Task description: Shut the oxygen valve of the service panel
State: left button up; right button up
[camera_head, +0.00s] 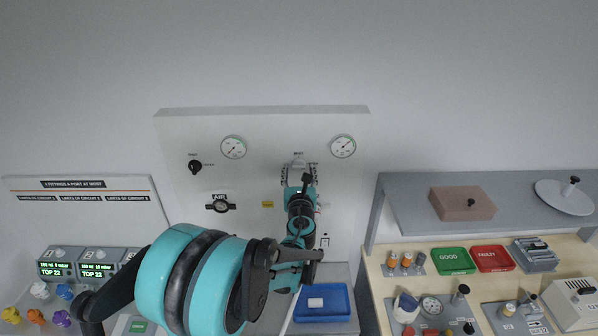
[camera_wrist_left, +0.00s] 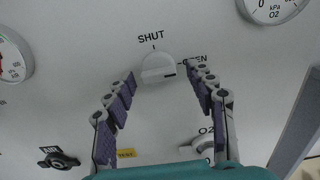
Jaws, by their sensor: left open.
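The service panel (camera_head: 250,130) is a white board on the wall. Its oxygen valve (camera_head: 298,163) is a round white knob near the panel's right side. In the left wrist view the knob (camera_wrist_left: 158,68) sits between the words SHUT, above it, and OPEN, to its right. My left gripper (camera_head: 300,183) is in front of the panel, just below the knob. In the left wrist view its two fingers (camera_wrist_left: 161,74) are apart, one on each side of the knob; contact cannot be told. My right gripper is out of view.
Two gauges (camera_head: 233,147) (camera_head: 343,146), a black knob (camera_head: 195,166) and the AIR outlet (camera_head: 220,204) are on the panel. The O2 outlet (camera_wrist_left: 203,143) is below the valve. A blue tray (camera_head: 322,302) is below the panel. A grey shelf (camera_head: 400,200) stands at the right.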

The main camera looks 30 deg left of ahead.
pick_arm(q)
jog(key=shift+c, duration=0.3)
jog(key=c, duration=1.1)
jog(key=shift+n, duration=0.3)
jog(key=n+b, duration=0.1)
jog(key=n, duration=0.2)
jog(key=shift+n+b, duration=0.3)
jog(key=n+b, duration=0.1)
jog(key=n, duration=0.3)
jog(key=shift+w+d, duration=0.1)
jog(key=n+b, duration=0.1)
jog(key=n, duration=0.4)
jog(key=shift+r, duration=0.1)
jog(key=n, duration=0.4)
jog(key=shift+d+r+n+b, duration=0.1)
jog(key=shift+n+b, duration=0.25)
jog(key=shift+n, duration=0.05)
